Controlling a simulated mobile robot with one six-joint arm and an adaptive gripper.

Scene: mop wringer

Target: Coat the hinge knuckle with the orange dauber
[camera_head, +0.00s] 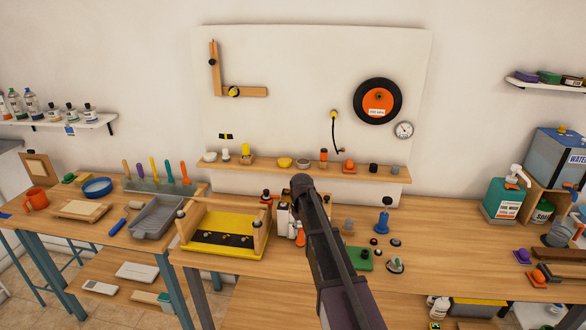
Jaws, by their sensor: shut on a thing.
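My arm reaches up from the bottom centre, and its dark link covers much of my gripper (287,213). The gripper is at the right side of the yellow tray (215,252). An orange piece (300,236) shows just below the gripper, against the link; it looks like the orange dauber, held in the jaws, but its tip is hidden. I cannot make out which part is the hinge knuckle, nor whether the dauber touches anything.
A wooden ledge (222,163) with small pots and knobs runs behind. Right of my arm stand a blue-handled tool (384,218), a green block (359,260) and small dark discs. A grey tray (156,217) lies left. The bench (450,245) is clear toward the teal jug (506,199).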

